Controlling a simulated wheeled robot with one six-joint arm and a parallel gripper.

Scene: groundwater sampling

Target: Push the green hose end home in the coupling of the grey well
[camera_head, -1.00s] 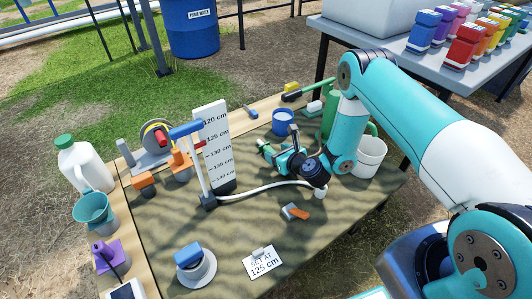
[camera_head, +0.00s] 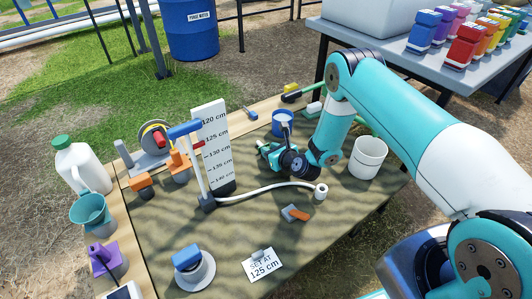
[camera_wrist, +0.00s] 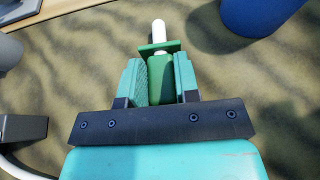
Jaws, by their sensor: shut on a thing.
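My gripper (camera_wrist: 159,82) is shut on a green hose end (camera_wrist: 160,75) with a flange and a white tip. The tip points away from my gripper and touches nothing that I can make out. In the head view my gripper (camera_head: 267,150) is over the mat, right of the scale board and near the blue cup; the hose end is hard to make out there. I cannot surely pick out the grey well or its coupling. A light grey round base with a blue top (camera_head: 190,262) stands at the front left, well apart from my gripper.
The blue cup (camera_head: 283,122) stands close behind my gripper, also in the wrist view (camera_wrist: 258,12). The scale board (camera_head: 214,145) and a blue-handled stand (camera_head: 203,180) with a white hose (camera_head: 265,187) are to the left. A white bucket (camera_head: 367,157) is right.

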